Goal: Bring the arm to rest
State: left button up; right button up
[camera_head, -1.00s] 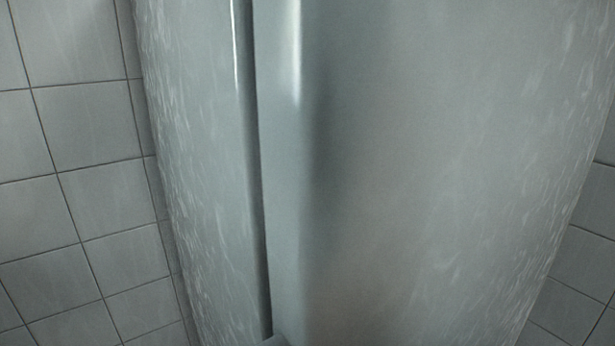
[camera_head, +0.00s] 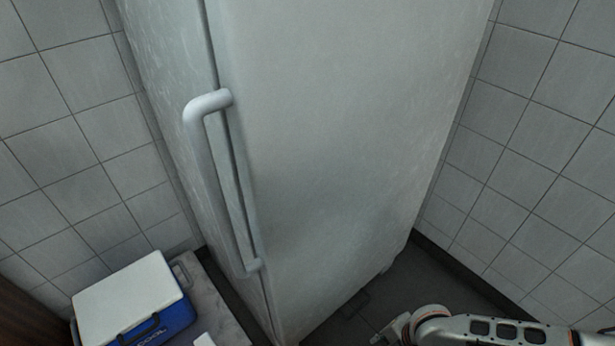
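My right arm (camera_head: 500,331) reaches in from the lower right corner. My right gripper (camera_head: 388,334) is at the bottom edge of the picture, partly cut off, low in front of the dark floor and to the right of the fridge's lower end. Its fingers are too small and cropped to tell open from shut, and I see nothing held in it. My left gripper is not in view.
A tall pale fridge (camera_head: 350,130) fills the middle, its door looking closed, with a protruding handle (camera_head: 207,180). A blue cooler box (camera_head: 165,322) with a white lid stands at lower left. Tiled walls (camera_head: 545,130) flank the fridge.

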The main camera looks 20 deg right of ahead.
pick_arm(q)
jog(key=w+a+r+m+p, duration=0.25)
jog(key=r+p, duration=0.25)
jog(key=p, duration=0.6)
pick_arm(e)
jog(key=a+r+m+t+y, duration=0.2)
jog(key=a+r+m+t, duration=0.15)
jog(key=a+r, duration=0.65)
jog(key=a+r+m+t+y, duration=0.2)
jog(key=a+r+m, duration=0.3)
jog(key=r, duration=0.8)
pick_arm(q)
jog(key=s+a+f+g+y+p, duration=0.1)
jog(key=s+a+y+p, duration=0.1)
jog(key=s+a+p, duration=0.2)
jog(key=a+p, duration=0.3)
jog(key=p, duration=0.3)
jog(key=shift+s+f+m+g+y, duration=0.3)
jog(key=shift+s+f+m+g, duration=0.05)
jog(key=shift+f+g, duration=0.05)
pick_arm(e)
jog(key=s+d+r+m+t+h, duration=0.1)
jog(key=s+d+r+m, duration=0.2)
jog(key=s+r+m, duration=0.1)
jog(key=s+d+r+m+t+h, duration=0.1)
jog(key=s+d+r+m+h, duration=0.1)
jog(key=s+r+m, duration=0.3)
jog(key=v, duration=0.5)
jog(key=shift+s+f, duration=0.35)
jog(key=shift+t, duration=0.25)
